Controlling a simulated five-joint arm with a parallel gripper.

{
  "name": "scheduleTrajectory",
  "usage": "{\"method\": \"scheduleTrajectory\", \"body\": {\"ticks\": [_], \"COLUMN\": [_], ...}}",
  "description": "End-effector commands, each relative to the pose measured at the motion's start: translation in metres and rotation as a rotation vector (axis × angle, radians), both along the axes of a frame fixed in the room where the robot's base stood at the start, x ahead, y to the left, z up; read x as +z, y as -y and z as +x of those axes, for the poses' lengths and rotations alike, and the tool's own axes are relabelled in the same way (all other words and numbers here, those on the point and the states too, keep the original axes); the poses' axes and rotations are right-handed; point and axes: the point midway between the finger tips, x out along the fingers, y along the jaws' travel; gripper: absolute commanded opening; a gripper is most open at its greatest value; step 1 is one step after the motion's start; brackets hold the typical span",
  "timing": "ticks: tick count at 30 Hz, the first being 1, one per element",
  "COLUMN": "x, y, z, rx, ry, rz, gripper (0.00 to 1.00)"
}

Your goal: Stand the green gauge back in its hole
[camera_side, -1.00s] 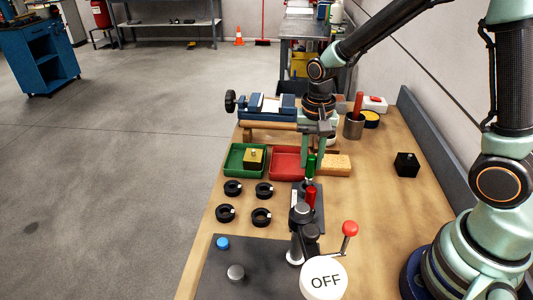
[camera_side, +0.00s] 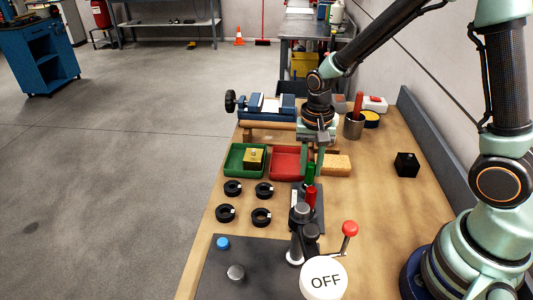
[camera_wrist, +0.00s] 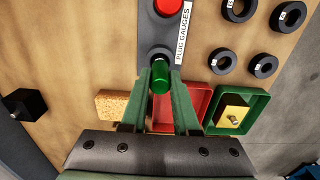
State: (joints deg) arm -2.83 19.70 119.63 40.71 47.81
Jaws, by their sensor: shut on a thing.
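My gripper (camera_wrist: 160,92) is shut on the green gauge (camera_wrist: 160,76), with one finger on each side of it. In the side view the green gauge (camera_side: 310,172) is upright between the fingers, over the far part of the dark gauge block (camera_side: 297,190). The block, labelled PLUG GAUGES, also shows in the wrist view (camera_wrist: 150,33). The red gauge (camera_side: 310,195) stands in the block on the near side of the green one. The lower end of the green gauge and its hole are hidden, so I cannot tell whether it is in the hole.
A red tray (camera_side: 274,164), a green tray (camera_side: 232,163) with a brass-coloured block, and a sponge-like tan block (camera_side: 337,164) lie close by. Several black rings (camera_side: 264,190) lie to the left. A red-knobbed lever (camera_side: 349,229) stands in front.

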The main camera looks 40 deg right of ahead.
Motion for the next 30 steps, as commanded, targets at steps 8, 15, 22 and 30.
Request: {"method": "scheduleTrajectory", "body": {"ticks": [8,15,22,30], "x": [0.0,0.0,0.001,0.036], "y": [0.0,0.0,0.0,0.0], "z": [0.0,0.0,0.0,0.002], "rx": [0.0,0.0,0.0,0.0], "ry": [0.0,0.0,0.001,0.008], "rz": [0.0,0.0,0.0,0.0], "gripper": [0.0,0.64,0.64,0.64]}}
